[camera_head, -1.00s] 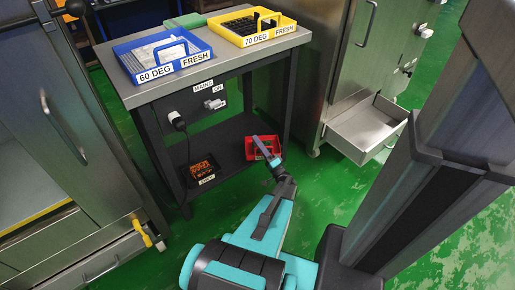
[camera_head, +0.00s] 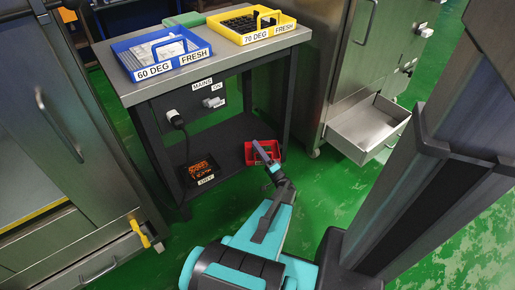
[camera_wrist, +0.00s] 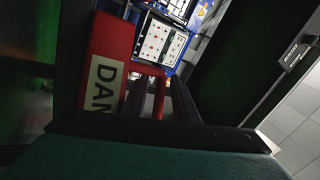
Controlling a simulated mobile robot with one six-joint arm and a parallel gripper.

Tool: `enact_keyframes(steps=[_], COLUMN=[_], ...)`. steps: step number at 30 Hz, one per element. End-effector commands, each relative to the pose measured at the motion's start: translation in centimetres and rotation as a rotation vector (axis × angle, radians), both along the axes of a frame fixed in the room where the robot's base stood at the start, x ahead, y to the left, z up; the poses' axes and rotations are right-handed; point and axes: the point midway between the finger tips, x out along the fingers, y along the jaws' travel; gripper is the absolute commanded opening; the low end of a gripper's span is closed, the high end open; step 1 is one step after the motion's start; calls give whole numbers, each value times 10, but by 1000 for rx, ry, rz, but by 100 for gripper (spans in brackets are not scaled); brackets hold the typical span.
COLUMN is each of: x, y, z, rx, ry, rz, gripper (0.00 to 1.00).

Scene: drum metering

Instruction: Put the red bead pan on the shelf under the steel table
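The red bead pan (camera_head: 276,151) is at the right end of the dark lower shelf (camera_head: 228,137) under the steel table (camera_head: 170,92), beside the front right leg. It looks level and low, at shelf height; contact beneath it is hidden. My gripper (camera_head: 258,147) reaches in over the pan from the front.
A dark tray (camera_head: 199,172) labelled "DRY" with orange contents is on the shelf's left part. Blue (camera_head: 188,62) and yellow (camera_head: 284,33) trays stand on the tabletop. An open steel drawer (camera_head: 366,131) juts out at right.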

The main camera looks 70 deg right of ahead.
Motion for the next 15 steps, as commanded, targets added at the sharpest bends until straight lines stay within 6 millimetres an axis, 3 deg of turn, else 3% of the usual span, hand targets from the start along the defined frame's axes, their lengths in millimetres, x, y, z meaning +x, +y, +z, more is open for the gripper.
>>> enact_keyframes(steps=[15], x=[-3], y=[2], z=[0], rx=[1], ry=[0], rz=[-1], gripper=[28])
